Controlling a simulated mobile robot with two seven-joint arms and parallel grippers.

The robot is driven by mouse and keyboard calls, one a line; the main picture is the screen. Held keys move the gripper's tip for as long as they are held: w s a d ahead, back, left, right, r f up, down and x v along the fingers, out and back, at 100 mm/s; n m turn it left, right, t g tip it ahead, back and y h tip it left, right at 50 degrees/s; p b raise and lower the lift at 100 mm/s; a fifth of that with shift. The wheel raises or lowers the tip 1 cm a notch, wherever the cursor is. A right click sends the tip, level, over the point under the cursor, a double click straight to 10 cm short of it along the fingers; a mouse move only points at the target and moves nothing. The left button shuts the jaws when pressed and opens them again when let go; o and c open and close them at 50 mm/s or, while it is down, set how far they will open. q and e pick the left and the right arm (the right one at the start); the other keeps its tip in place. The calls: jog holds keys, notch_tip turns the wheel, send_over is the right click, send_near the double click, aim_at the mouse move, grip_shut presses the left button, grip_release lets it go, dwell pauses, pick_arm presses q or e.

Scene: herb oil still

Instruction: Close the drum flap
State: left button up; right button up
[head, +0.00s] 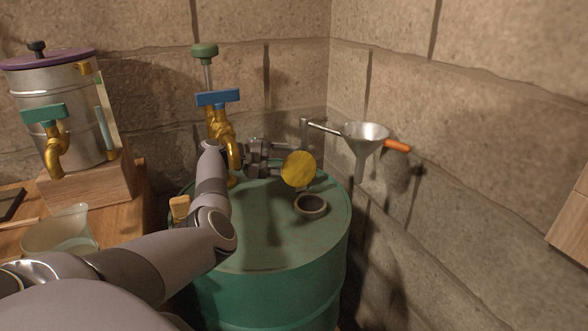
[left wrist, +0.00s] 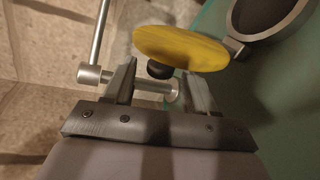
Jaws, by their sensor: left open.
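The drum flap (head: 298,169) is a round yellow disc standing raised behind the round grey-rimmed opening (head: 311,206) in the top of the green drum (head: 270,235). In the left wrist view the flap (left wrist: 185,47) is hinged at the rim of the dark opening (left wrist: 265,14), and a black knob (left wrist: 160,70) sticks out of its back. My left gripper (head: 277,158) is just behind the flap. In the left wrist view its open fingers (left wrist: 158,82) stand either side of the knob, with gaps visible. My right gripper is not in view.
A metal funnel (head: 364,136) with an orange handle hangs right of the drum, near the wall. Brass taps with a blue handle (head: 218,98) rise behind my arm. A metal pot (head: 62,110) and a clear beaker (head: 60,232) stand on the left. The drum top's front is clear.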

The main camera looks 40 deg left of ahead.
aim_at(301, 169)
pick_arm(q)
jog(key=shift+b+x, duration=0.7)
jog(key=shift+x, duration=0.4)
grip_shut()
jog(key=shift+s+d+r+m+y+p, duration=0.3)
jog(key=shift+d+r+m+p, duration=0.3)
jog(key=shift+p, duration=0.65)
jog(key=shift+s+d+r+m+p, duration=0.15)
jog(key=shift+d+m+p, duration=0.05)
jog(key=shift+m+p, duration=0.45)
jog(key=shift+s+d+r+m+t+y, duration=0.1)
jog(key=shift+s+d+m+t+y, duration=0.1)
jog(key=shift+d+m+t+y, duration=0.25)
jog(key=shift+s+d+r+m+y+p, duration=0.1)
jog(key=shift+s+d+m+y+p, duration=0.2)
jog(key=shift+d+m, duration=0.55)
jog(key=shift+a+m, duration=0.2)
jog(key=shift+m, duration=0.05)
